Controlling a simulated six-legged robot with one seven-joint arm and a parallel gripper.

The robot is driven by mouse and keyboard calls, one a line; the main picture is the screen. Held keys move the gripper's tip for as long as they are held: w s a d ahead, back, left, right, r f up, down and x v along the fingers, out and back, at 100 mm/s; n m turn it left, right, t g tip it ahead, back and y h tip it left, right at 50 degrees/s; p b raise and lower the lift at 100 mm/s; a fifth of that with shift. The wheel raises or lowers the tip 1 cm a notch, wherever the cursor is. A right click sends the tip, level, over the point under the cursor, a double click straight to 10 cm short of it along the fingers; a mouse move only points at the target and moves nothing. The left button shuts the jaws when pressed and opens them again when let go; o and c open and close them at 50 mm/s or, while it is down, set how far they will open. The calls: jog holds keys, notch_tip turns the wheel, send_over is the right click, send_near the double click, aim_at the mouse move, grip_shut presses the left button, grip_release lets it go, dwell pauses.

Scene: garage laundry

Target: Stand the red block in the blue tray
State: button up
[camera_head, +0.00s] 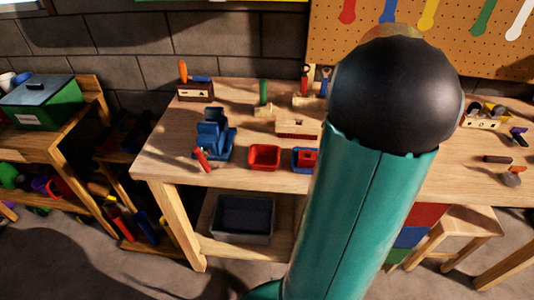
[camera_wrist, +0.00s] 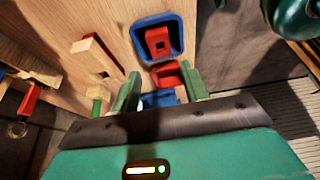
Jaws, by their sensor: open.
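The blue tray (camera_head: 295,164) is on the workbench, partly hidden by my arm in the head view. Its blue rim (camera_wrist: 176,22) shows whole at the top of the wrist view. A red block (camera_head: 308,156) is inside it, with a dark square opening in the wrist view (camera_wrist: 157,33). Whether the block stands squarely on the tray floor I cannot tell. My gripper (camera_wrist: 162,88) is open, its green fingers apart with nothing held between them. The blue tray lies beyond the fingertips in the wrist view. My gripper is hidden in the head view.
A red tray (camera_head: 264,157) sits left of the blue tray, and a blue vise (camera_head: 211,136) stands farther left. Wooden pieces (camera_head: 297,128) and tools stand behind. A dark bin (camera_head: 242,218) is on the lower shelf.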

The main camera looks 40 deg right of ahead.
jog(key=shift+w, duration=0.1)
jog(key=w+a+r+m+h, duration=0.1)
jog(key=w+a+r+m, duration=0.15)
jog(key=a, duration=0.75)
jog(key=w+a+r+m+h, duration=0.15)
jog(key=w+a, duration=0.25)
jog(key=a, duration=0.6)
jog(key=s+a+m+t, duration=0.1)
jog(key=s+a+m, duration=0.1)
jog(key=a, duration=0.7)
jog(key=s+a+r+m+t, duration=0.1)
jog(key=s+a, duration=0.3)
jog(key=a, duration=0.6)
jog(key=shift+m, duration=0.6)
jog(key=shift+d+h, duration=0.25)
